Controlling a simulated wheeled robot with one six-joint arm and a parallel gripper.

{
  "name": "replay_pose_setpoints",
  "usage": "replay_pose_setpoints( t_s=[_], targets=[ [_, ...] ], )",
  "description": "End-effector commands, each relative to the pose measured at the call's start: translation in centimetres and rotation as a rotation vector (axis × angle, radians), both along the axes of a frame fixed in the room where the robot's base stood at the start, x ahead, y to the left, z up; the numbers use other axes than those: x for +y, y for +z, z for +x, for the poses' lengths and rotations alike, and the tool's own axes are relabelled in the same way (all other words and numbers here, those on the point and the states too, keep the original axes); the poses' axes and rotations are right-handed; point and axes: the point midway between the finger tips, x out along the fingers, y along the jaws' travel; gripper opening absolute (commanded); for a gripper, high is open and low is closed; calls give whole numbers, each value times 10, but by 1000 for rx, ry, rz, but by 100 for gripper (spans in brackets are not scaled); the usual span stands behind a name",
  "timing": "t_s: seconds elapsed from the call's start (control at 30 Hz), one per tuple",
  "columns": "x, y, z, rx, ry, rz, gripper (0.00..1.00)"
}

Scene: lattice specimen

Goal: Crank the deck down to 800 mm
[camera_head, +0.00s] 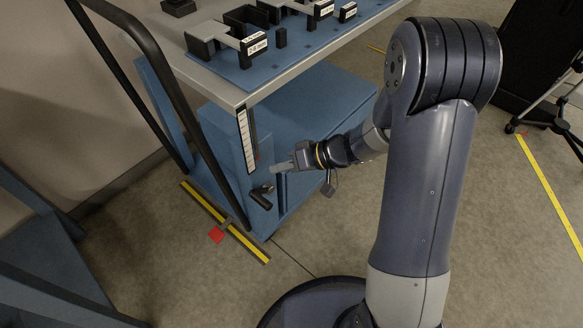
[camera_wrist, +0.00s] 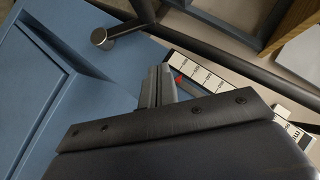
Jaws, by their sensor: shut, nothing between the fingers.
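The deck (camera_head: 222,88) is the top of a blue cart, with its grey edge facing me. A white height scale (camera_head: 246,140) with black marks hangs below its corner; it also shows in the wrist view (camera_wrist: 205,72), with a small red pointer (camera_wrist: 179,80) beside it. I cannot read the value surely. The dark crank (camera_head: 262,195) sticks out low on the cart's blue housing; its arm and round grey end show at the wrist view's top (camera_wrist: 110,35). My gripper (camera_head: 274,168) is shut and empty, just above and right of the crank, seemingly apart from it.
Labelled dark fixtures (camera_head: 228,45) stand on the deck. A black tubular handle (camera_head: 155,75) runs down the cart's left side. A red pedal (camera_head: 216,235) and a yellow-striped bar (camera_head: 225,222) lie low by the floor. Open floor (camera_head: 490,220) lies to the right.

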Motion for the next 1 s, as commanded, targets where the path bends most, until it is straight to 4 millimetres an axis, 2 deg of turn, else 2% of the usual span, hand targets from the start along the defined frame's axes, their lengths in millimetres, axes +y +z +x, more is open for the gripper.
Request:
replay_pose_setpoints(
  t_s=[0.03,0.2,0.5,1.0],
  targets=[
    [11,-12,0,-1,6,-1,0],
    [41,-31,3,-2,4,0,0],
    [51,-51,-13,-2,0,0,0],
    [53,-52,-16,-4,0,-1,0]
  ],
)
